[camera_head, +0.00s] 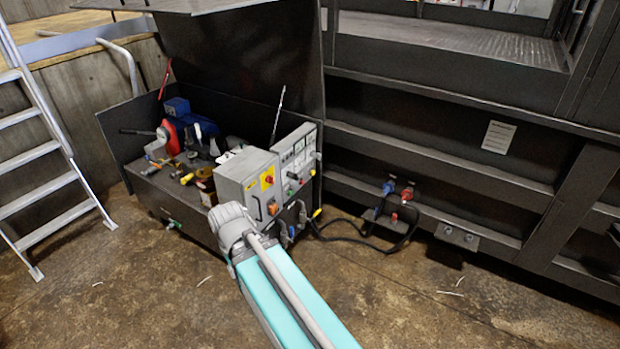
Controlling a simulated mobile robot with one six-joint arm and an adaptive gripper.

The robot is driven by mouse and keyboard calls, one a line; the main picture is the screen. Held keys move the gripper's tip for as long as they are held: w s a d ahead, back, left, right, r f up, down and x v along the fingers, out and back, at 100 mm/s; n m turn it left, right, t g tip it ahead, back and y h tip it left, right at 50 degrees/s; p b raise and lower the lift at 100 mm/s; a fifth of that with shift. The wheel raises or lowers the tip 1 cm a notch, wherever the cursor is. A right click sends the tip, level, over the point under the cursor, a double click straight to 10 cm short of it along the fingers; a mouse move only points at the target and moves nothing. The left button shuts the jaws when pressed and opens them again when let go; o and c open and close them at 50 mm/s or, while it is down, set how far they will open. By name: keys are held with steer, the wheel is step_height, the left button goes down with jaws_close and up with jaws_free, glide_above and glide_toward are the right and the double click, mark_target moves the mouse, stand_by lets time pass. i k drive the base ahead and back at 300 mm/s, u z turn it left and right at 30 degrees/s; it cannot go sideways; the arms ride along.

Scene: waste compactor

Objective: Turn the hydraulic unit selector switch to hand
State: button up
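The hydraulic unit (165,205) is a dark open-topped housing with its lid raised, at left of centre in the head view. A light grey control box (236,182) stands at its right end. It carries a red knob on a yellow plate (267,181) and an orange switch (272,207). A second grey panel (296,160) beside it holds several small knobs and labels. I cannot tell which control is the selector switch, nor its position. My teal arm reaches up from the bottom, its grey joint in front of the control box's lower left. I cannot make out my gripper.
A metal ladder (42,150) stands at the left. Black cables (345,238) run from the unit to blue and red connectors (388,188) on the dark compactor frame (440,155) at the right. The concrete floor at the lower left and lower right is mostly clear.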

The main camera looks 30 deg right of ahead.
mark_target(291, 174)
steer(key=z, duration=0.85)
steer(key=k, duration=1.3)
steer(key=z, duration=0.15)
steer(key=i, duration=0.4)
steer(key=z, duration=0.7)
steer(key=i, duration=1.55)
steer(key=u, duration=0.35)
